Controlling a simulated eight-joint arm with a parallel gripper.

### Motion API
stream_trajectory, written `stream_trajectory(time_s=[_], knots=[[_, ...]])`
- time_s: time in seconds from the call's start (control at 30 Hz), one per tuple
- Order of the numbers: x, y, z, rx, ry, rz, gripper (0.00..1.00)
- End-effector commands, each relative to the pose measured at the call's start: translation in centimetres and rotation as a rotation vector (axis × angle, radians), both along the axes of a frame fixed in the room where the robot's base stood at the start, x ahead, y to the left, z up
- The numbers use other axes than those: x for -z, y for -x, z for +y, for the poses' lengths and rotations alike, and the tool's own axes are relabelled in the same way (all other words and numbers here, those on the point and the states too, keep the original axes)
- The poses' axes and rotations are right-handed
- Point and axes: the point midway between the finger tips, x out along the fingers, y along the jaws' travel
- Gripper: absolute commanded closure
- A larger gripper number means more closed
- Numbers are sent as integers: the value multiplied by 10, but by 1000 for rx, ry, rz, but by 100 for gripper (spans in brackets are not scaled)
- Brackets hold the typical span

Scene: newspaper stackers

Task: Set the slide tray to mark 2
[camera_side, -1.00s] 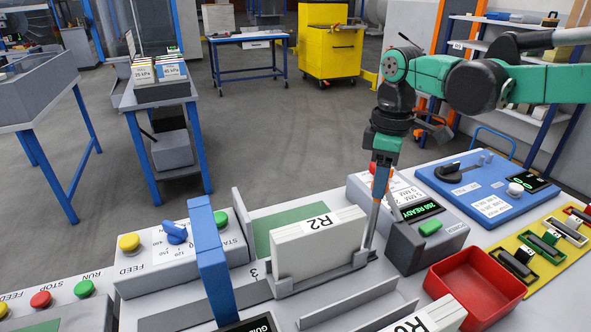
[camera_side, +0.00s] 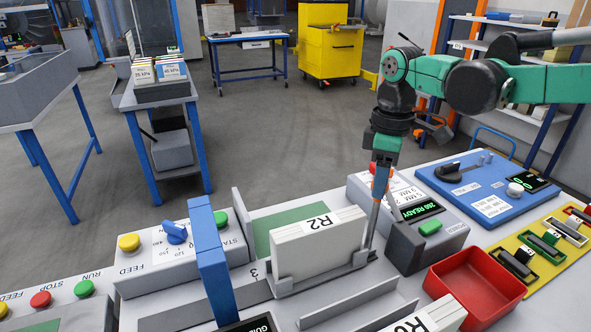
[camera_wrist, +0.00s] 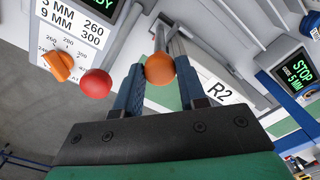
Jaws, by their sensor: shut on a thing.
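The grey slide tray (camera_side: 320,278) stands on the pale bench in the side view and carries a white stack marked R2 (camera_side: 318,240). A slim rod rises from the tray's right end. My gripper (camera_side: 379,188) is above that end. In the wrist view my gripper's two blue fingers (camera_wrist: 160,82) are closed on an orange ball knob (camera_wrist: 160,68) at the rod. The R2 stack (camera_wrist: 217,92) shows just right of the fingers. A mark 3 (camera_side: 254,273) is printed left of the tray; I cannot make out mark 2.
A blue upright (camera_side: 213,265) stands left of the tray. A red bin (camera_side: 474,285) and a control box with a green "260 READY" display (camera_side: 421,211) stand to the right. A dark grey block (camera_side: 406,249) is close to the rod. Another white stack (camera_side: 428,318) is in front.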

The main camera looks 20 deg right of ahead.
Motion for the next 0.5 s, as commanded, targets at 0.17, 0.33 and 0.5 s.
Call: stream_trajectory(time_s=[0.17, 0.33, 0.5], knots=[[0, 0, 6, -2, 1, 1, 100], [0, 0, 24, -4, 0, 1, 100], [0, 0, 52, -7, 0, 1, 100]])
